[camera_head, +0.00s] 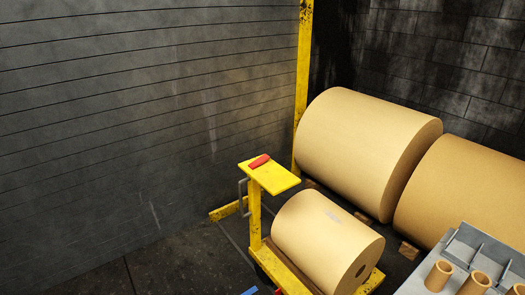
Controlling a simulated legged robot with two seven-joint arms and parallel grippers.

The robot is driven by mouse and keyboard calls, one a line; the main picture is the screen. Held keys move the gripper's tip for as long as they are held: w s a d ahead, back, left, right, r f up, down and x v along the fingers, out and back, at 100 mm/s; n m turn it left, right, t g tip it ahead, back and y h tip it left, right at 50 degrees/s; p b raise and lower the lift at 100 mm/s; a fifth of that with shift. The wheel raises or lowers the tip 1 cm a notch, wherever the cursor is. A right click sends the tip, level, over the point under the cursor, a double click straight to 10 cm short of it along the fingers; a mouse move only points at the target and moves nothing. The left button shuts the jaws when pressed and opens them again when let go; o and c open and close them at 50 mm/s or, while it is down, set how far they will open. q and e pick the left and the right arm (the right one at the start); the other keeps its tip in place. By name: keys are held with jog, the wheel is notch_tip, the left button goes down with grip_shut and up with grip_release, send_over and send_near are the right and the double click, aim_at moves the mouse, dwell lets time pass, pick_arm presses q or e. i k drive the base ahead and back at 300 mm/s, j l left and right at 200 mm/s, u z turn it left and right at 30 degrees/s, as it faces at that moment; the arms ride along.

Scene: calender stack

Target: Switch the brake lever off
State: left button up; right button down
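A yellow cart (255,222) stands in the lower middle of the head view. A small red lever-like piece (259,161) lies on the cart's flat yellow top plate (275,178); it may be the brake lever, but I cannot tell for certain. A grey metal handle (242,198) is on the left side of the cart's post. Another red part shows at the bottom edge (280,292), mostly cut off. Neither of my grippers is in view.
A paper roll (325,235) lies on the cart. Two larger rolls (365,145) (470,195) lie behind it and to the right. A grey unit (470,250) with cardboard tubes (439,275) fills the lower right. A yellow post (302,80) stands behind. Floor at left is clear.

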aim_at(258, 162)
jog(key=i+j, duration=0.3)
jog(key=i, duration=0.2)
jog(key=i+j, duration=0.3)
jog(key=i, duration=0.2)
jog(key=i+j+z, duration=0.1)
jog(key=i+j, duration=0.2)
jog(key=i, duration=0.2)
